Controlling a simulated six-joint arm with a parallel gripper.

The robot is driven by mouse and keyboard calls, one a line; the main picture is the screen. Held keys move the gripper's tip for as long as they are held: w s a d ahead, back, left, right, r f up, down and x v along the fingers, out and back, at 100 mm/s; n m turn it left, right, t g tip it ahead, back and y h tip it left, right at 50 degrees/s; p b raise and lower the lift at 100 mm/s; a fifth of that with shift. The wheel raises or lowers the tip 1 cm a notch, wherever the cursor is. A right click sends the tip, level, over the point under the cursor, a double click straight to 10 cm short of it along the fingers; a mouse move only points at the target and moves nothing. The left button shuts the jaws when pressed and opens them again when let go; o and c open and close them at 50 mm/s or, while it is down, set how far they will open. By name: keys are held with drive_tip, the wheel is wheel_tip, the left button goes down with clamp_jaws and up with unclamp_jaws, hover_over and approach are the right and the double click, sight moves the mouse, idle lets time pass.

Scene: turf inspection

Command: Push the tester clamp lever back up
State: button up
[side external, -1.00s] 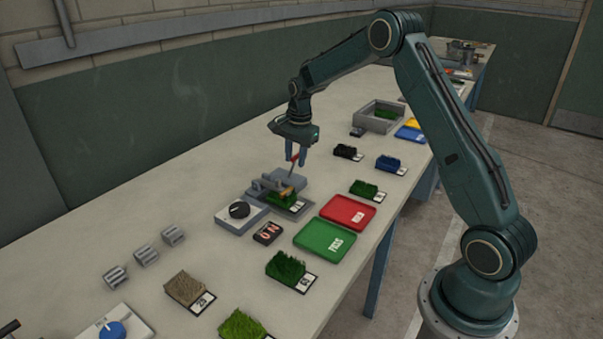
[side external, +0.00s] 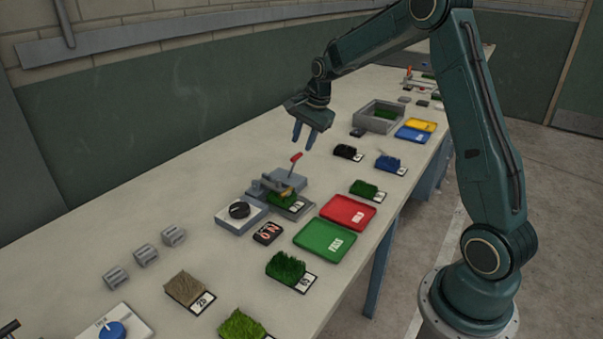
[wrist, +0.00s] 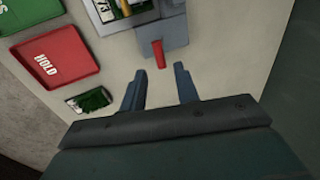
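The tester (side external: 280,190) is a grey clamp fixture on the bench with a turf sample (side external: 283,200) in it. Its red-tipped lever (side external: 295,160) stands up, leaning a little to the right, in the side external view. In the wrist view the red lever handle (wrist: 159,54) shows just beyond my fingertips, between their lines. My gripper (side external: 306,142) is open and empty, above and to the right of the lever, apart from it. In the wrist view its two fingers (wrist: 157,82) are spread with bare bench between them.
A red HOLD tray (side external: 348,213) and a green PASS tray (side external: 325,240) lie in front of the tester. A dial box (side external: 239,213) stands to its left. Several turf samples lie around. A grey bin (side external: 379,116) stands farther back. The bench behind the tester is clear.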

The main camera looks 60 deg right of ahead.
drive_tip(key=v, duration=0.7)
drive_tip(key=s+a+r+n, duration=0.6)
drive_tip(key=s+a, duration=0.2)
drive_tip(key=a, duration=0.2)
drive_tip(key=shift+s+r+t, duration=0.3)
drive_tip(key=shift+t, duration=0.1)
drive_tip(key=shift+a, duration=0.1)
